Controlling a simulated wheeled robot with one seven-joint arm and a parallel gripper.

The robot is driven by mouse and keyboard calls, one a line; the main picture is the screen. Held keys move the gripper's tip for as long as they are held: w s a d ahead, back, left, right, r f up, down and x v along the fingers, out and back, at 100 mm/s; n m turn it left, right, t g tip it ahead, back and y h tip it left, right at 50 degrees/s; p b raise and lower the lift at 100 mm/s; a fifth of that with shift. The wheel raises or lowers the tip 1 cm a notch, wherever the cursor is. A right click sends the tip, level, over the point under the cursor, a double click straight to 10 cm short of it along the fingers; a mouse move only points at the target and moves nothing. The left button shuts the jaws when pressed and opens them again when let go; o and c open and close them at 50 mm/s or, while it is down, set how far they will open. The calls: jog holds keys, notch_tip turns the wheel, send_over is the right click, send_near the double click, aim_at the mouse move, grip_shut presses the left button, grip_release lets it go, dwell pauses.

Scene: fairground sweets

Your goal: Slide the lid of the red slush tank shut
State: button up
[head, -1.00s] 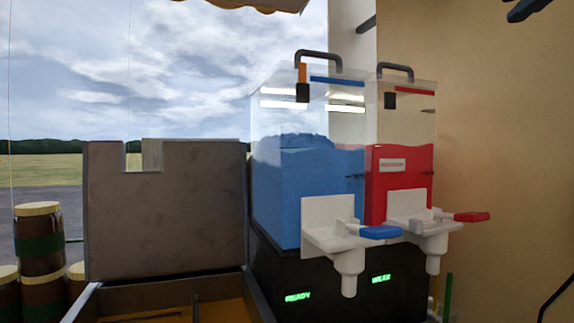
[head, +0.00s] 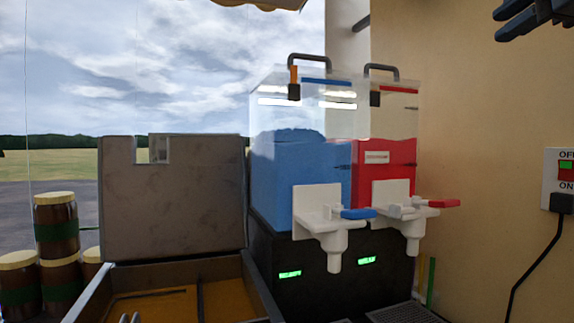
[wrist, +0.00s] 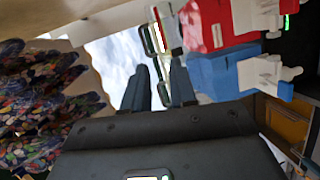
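The red slush tank (head: 400,152) stands at the right of the slush machine, with red slush below and a clear upper part. Its clear lid has a dark handle (head: 381,68) and a red strip (head: 398,89); I cannot tell how far the lid is open. The tank shows sideways in the wrist view (wrist: 205,28). My gripper (wrist: 158,90) has its two dark fingers apart, with nothing between them. In the head view my gripper (head: 522,18) is at the top right, higher than the tank and apart from it.
The blue slush tank (head: 285,175) stands left of the red one, with its own handle (head: 308,63). Taps with a blue lever (head: 358,214) and a red lever (head: 442,203) stick out in front. A wall switch (head: 563,178) with a cable is at the right. Stacked jars (head: 55,235) stand at the left.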

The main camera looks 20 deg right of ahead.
jog(key=w+a+f+m+t+y, duration=0.1)
jog(key=w+a+f+m+y, duration=0.3)
jog(key=f, duration=0.6)
jog(key=w+d+f+m+t, duration=0.15)
jog(key=w+f, duration=0.35)
jog(key=f, duration=0.6)
jog(key=s+a+f+m, duration=0.3)
jog(key=a+f, duration=0.1)
jog(key=f, duration=0.6)
jog(key=s+a+f+m+h, duration=0.1)
jog(key=s+a+f+m, duration=0.25)
jog(key=f, duration=0.65)
jog(key=s+a+f+m, duration=0.2)
jog(key=a+f, duration=0.3)
jog(key=f, duration=0.4)
jog(key=s+a+f+m+g, duration=0.2)
jog(key=s+a+f, duration=0.3)
jog(key=s+f, duration=0.4)
jog(key=s+a+n+g+y, duration=0.1)
jog(key=s+a, duration=0.2)
jog(key=s, duration=2.1)
jog(key=shift+s+f+n, duration=0.2)
jog(key=shift+f+n, duration=0.15)
jog(key=shift+n, duration=0.05)
